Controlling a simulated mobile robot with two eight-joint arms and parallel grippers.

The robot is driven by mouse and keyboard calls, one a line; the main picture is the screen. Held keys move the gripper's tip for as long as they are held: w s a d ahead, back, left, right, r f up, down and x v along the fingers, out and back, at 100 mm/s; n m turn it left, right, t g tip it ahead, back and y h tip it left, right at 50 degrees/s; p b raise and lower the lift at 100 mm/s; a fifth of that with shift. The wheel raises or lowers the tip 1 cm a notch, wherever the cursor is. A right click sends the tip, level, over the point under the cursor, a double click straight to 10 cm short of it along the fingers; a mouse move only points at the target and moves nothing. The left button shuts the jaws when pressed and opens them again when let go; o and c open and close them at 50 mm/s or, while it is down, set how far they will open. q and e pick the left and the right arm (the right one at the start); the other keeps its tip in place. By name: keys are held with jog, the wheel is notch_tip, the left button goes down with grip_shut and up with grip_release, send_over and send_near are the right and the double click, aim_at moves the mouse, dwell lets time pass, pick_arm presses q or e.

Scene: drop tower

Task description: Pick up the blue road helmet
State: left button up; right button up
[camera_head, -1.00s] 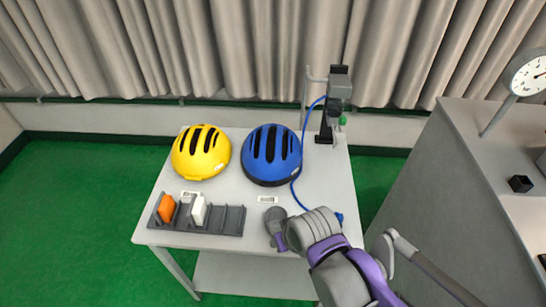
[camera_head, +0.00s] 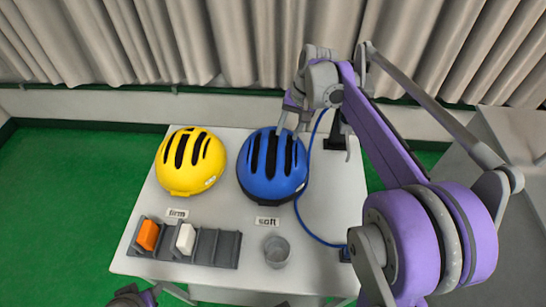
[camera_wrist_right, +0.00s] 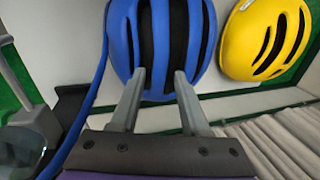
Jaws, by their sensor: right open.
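The blue road helmet (camera_head: 272,168) lies dome up on the white table, right of the yellow helmet (camera_head: 190,161). It has dark vents and a dark lower rim. My right gripper (camera_head: 289,124) is at the helmet's far edge, its fingers pointing down. In the right wrist view, my right gripper (camera_wrist_right: 158,78) is open, and its two fingertips overlap the near edge of the blue helmet (camera_wrist_right: 118,40). I cannot tell whether they touch it. Only a small part of my left arm shows at the bottom left, without visible fingers.
A label reading "soft" (camera_head: 268,222) is in front of the blue helmet, and one reading "firm" (camera_head: 177,213) by the yellow. A grey rack (camera_head: 221,248) holds an orange and a white block. A grey cup (camera_head: 277,252) and a blue hose (camera_head: 311,230) are nearby.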

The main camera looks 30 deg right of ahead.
aim_at(282, 144)
jog(key=x, duration=0.6)
jog(key=shift+s+a+f, duration=0.1)
jog(key=shift+a+f, duration=0.15)
jog(key=shift+c, duration=0.3)
grip_shut()
dwell(1.0)
